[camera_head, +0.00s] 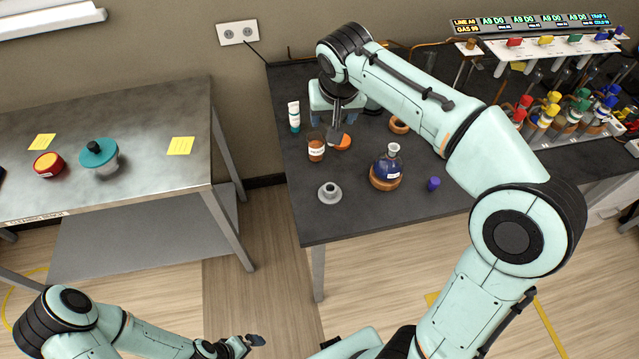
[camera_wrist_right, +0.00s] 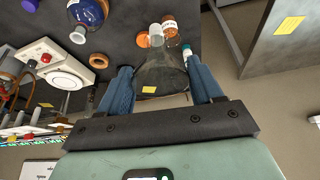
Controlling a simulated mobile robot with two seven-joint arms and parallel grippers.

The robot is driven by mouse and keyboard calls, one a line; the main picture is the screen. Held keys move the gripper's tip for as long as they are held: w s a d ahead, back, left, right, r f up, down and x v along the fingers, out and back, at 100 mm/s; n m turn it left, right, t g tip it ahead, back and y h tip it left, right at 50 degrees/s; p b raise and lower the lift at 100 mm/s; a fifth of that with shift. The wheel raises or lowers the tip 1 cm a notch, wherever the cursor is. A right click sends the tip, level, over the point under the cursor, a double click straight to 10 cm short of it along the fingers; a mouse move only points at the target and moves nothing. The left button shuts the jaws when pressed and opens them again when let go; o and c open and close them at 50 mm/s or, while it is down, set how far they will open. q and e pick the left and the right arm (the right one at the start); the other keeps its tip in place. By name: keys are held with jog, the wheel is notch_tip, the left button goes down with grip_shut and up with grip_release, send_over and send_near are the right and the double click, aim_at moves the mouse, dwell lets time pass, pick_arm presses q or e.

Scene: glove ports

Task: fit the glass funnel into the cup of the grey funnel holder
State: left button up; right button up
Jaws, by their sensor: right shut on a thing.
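My right gripper (camera_head: 337,122) is shut on the glass funnel (camera_head: 335,136), above the back left part of the dark bench. In the right wrist view the clear funnel (camera_wrist_right: 162,76) sits between the two blue fingers, its wide part near them and its narrow end pointing away. The grey funnel holder (camera_head: 329,192), a round base with a raised cup, stands near the bench's front left corner, apart from the funnel. I cannot make the holder out in the wrist view. My left gripper (camera_head: 250,341) is low over the floor, too small to tell open from shut.
Near the funnel are a brown jar (camera_head: 316,150), an orange item (camera_head: 343,142) and a white tube (camera_head: 294,116). A blue-filled flask (camera_head: 388,166) on a cork ring and a purple stopper (camera_head: 433,183) stand right of the holder. A steel table (camera_head: 150,120) is at left.

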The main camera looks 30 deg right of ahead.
pick_arm(q)
jog(key=shift+s+f+b, duration=1.1)
jog(key=shift+s+f, duration=0.45)
pick_arm(e)
jog(key=shift+s+d+f, duration=0.1)
jog(key=shift+s+f, duration=0.05)
jog(key=shift+f, duration=9.6)
jog(key=shift+f+b, duration=0.3)
jog(key=shift+f, duration=0.1)
pick_arm(q)
jog(key=shift+s+f, duration=0.3)
jog(key=shift+f, duration=0.15)
pick_arm(e)
jog(key=o, duration=1)
jog(key=shift+o, duration=0.2)
